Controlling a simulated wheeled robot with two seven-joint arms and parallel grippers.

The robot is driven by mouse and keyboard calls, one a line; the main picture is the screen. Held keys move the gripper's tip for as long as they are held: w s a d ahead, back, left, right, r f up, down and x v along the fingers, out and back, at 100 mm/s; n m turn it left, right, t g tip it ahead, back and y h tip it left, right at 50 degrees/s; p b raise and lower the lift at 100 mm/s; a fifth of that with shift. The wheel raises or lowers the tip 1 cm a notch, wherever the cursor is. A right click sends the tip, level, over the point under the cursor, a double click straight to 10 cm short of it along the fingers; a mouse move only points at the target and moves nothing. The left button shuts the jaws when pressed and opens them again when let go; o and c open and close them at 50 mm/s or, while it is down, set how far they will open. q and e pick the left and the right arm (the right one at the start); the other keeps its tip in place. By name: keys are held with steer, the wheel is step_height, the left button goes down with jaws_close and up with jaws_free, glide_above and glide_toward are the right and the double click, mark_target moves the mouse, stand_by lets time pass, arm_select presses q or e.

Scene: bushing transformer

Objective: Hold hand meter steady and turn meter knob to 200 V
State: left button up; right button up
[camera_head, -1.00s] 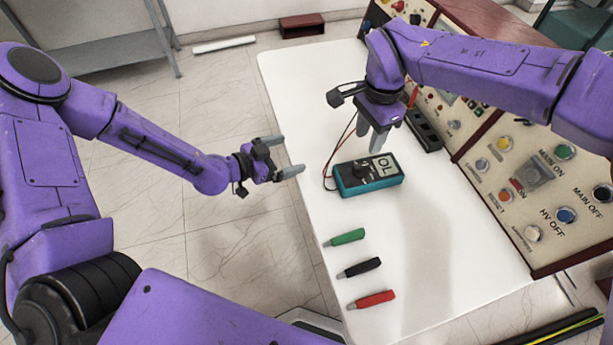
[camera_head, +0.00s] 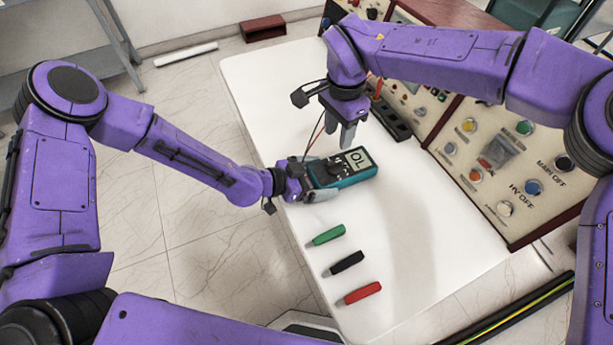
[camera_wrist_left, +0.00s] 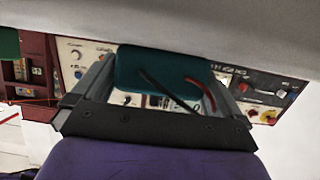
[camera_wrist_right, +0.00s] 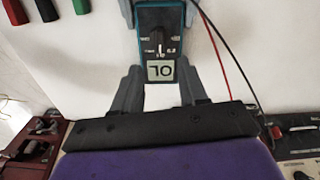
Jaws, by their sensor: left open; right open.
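The hand meter (camera_head: 345,180) is a teal and black box on the white table, with its display reading "OL". Its dark knob (camera_wrist_right: 156,38) shows in the right wrist view; the exact dial mark is too small to read. My left gripper (camera_head: 312,180) is open, with its fingers on either side of the meter's lead end; I cannot tell whether they touch it. The left wrist view shows the teal end (camera_wrist_left: 155,68) between the fingers. My right gripper (camera_head: 348,132) is open and empty, pointing down above the display end of the meter.
Green (camera_head: 327,235), black (camera_head: 346,263) and red (camera_head: 361,293) clips lie in front of the meter on the white table (camera_head: 420,240). A control panel (camera_head: 500,170) with buttons stands along the right edge. Red and black leads (camera_wrist_right: 220,60) run from the meter.

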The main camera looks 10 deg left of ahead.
mark_target(335, 162)
arm_select(q)
steer(key=shift+w+d, duration=0.1)
steer(key=c, duration=1)
arm_select(e)
steer(key=shift+o, duration=0.3)
steer(key=o, duration=0.4)
steer(key=shift+w+r, duration=0.15)
steer(key=shift+r, duration=0.15)
step_height(335, 162, down, 10)
steer(key=m, duration=1.9)
steer(key=shift+f+m, duration=0.15)
steer(key=shift+m, duration=0.25)
steer(key=c, duration=1)
